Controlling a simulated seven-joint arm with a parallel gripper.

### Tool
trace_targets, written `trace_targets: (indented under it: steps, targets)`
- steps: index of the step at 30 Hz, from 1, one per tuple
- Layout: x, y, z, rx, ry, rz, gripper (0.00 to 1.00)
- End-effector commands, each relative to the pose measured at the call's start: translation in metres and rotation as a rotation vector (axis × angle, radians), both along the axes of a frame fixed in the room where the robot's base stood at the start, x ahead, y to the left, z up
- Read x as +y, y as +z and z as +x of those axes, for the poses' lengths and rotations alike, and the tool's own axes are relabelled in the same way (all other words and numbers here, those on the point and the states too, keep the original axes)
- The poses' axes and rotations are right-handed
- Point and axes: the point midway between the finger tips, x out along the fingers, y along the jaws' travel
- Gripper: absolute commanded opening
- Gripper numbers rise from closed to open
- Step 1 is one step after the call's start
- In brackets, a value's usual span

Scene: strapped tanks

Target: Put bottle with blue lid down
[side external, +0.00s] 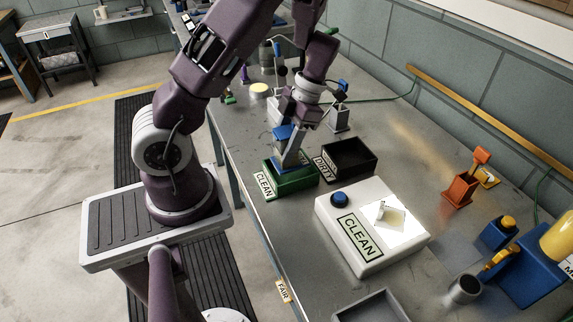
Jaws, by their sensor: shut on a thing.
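My gripper (288,130) points down over the green bin (292,184) labelled CLEAN. It is shut on what looks like the bottle with the blue lid; blue shows at the jaws (282,133). The bottle is small and partly hidden by the gripper, and its lower part is at or inside the bin's opening. I cannot tell whether it touches the bin floor.
A black bin (360,163) labelled DIRTY stands just right of the green bin. A white box (345,240) with a blue button and bright panel is in front.

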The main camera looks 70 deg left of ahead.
Motion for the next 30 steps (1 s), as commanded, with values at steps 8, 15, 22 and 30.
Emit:
trace_targets:
  steps: [8,15,22,30]
  targets:
    - [0.000,-0.045,0.000,0.001,-0.003,0.000,0.00]
    - [0.000,-0.048,0.001,-0.001,-0.005,0.000,0.00]
    - [0.000,-0.051,0.001,-0.001,-0.006,0.000,0.56]
    - [0.000,-0.047,0.001,-0.003,-0.007,0.000,0.56]
